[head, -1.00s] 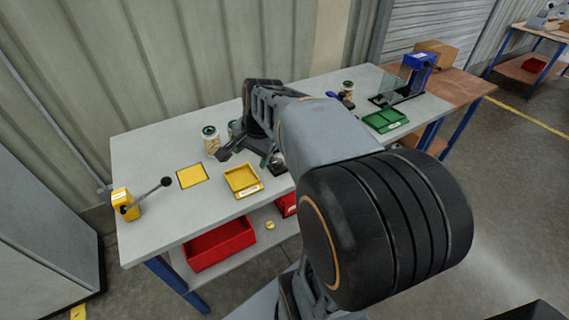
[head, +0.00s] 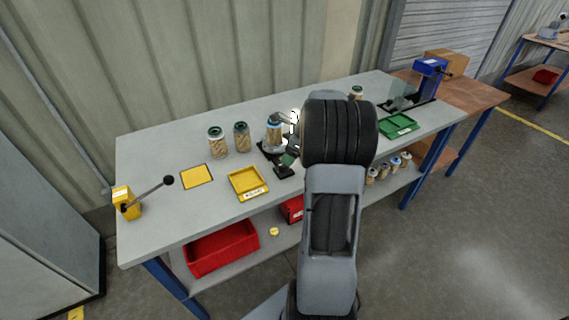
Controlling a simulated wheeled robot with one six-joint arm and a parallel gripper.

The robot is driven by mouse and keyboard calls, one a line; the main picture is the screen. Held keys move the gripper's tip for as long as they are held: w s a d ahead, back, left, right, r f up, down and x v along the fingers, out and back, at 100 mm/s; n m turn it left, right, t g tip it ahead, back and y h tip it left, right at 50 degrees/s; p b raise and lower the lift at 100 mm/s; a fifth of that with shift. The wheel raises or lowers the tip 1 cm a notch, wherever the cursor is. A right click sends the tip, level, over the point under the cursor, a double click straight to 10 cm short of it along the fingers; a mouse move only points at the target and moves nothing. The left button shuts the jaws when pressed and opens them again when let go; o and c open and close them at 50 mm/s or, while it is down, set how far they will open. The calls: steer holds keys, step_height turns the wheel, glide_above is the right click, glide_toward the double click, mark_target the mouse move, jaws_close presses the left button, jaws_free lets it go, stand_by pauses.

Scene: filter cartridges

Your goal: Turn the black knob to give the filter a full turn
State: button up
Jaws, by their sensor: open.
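A filter cartridge (head: 274,134) with a pale body and dark cap stands upright in a dark holder (head: 267,157) at mid-table. A small black part (head: 284,171), which looks like the black knob, sits at the holder's front. My arm reaches over the table from the front and bends to the left. My gripper (head: 284,139) is open beside the filter, on its right. It partly covers the filter and holder. I cannot tell whether it touches either one. The gap between its fingers is hard to make out.
Two more cartridges (head: 242,137) (head: 216,140) stand left of the holder. A yellow tray (head: 247,183), a yellow mat (head: 196,176) and a yellow lever box (head: 126,202) lie further left. A green tray (head: 398,126) and a blue press (head: 429,72) are at right. Red bins are below.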

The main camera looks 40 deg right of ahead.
mark_target(284, 167)
steer(key=shift+x, duration=2.75)
steer(key=shift+c, duration=0.2)
steer(key=c, duration=0.9)
